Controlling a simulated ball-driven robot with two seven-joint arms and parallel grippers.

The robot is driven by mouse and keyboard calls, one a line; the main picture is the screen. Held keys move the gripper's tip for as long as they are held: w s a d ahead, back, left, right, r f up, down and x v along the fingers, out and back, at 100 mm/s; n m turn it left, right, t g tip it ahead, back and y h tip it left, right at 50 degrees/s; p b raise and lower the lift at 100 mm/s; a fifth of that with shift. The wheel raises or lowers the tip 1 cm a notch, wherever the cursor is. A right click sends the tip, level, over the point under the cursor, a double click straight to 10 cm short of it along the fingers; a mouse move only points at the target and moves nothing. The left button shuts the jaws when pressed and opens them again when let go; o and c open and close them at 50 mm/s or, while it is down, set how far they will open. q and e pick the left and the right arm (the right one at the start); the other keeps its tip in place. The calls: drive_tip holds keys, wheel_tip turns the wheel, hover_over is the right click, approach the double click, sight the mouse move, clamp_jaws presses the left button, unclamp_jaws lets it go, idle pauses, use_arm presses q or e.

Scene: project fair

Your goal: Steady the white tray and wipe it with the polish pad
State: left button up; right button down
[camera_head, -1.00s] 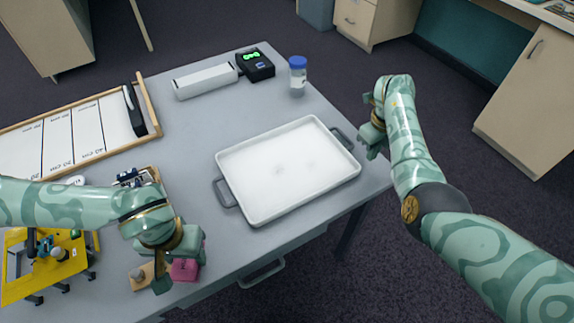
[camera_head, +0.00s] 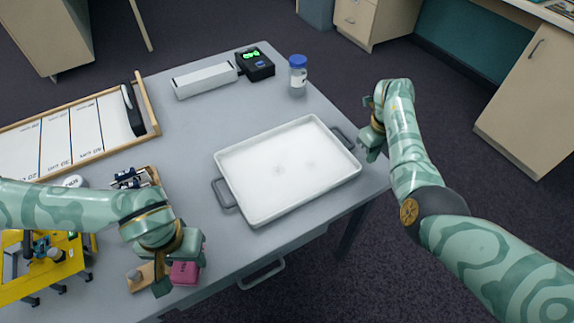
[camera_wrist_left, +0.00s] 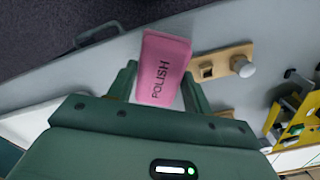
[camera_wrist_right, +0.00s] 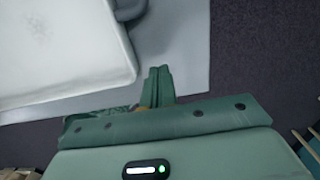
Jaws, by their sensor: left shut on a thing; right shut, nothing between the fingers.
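The white tray (camera_head: 290,165) lies flat on the grey table, with a grey handle at each end and faint grey smudges on its floor. My left gripper (camera_head: 180,272) is at the table's front left, shut on the pink polish pad (camera_head: 186,273). In the left wrist view the pad (camera_wrist_left: 164,66) reads POLISH and sits between the fingers. I cannot tell if it touches the table. My right gripper (camera_head: 368,140) is shut and empty beside the tray's right handle (camera_head: 343,138), apart from it. In the right wrist view its fingers (camera_wrist_right: 157,86) are together beside the tray's corner (camera_wrist_right: 128,75).
A wooden block with a knob (camera_wrist_left: 228,62) lies beside the pad. A yellow stand (camera_head: 50,270) is at the left. A wooden-framed board (camera_head: 85,130), a white bar (camera_head: 205,80), a black device (camera_head: 256,64) and a blue-capped jar (camera_head: 298,75) stand farther back. The table between pad and tray is clear.

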use_arm(q)
drive_tip(key=shift+f+b, duration=0.5)
drive_tip(key=shift+f, duration=0.2)
use_arm(e)
drive_tip(key=shift+f, duration=0.95)
use_arm(q)
drive_tip(key=shift+s+f, duration=0.1)
drive_tip(key=shift+f, duration=0.1)
drive_tip(key=c, duration=0.3)
use_arm(e)
drive_tip(key=shift+f, duration=0.25)
use_arm(q)
drive_tip(key=shift+f+b, duration=0.15)
drive_tip(key=shift+b, duration=0.15)
drive_tip(key=shift+c, duration=0.5)
use_arm(e)
drive_tip(key=shift+f, duration=0.2)
use_arm(q)
drive_tip(key=shift+f, duration=0.1)
use_arm(e)
drive_tip(key=shift+r, duration=0.1)
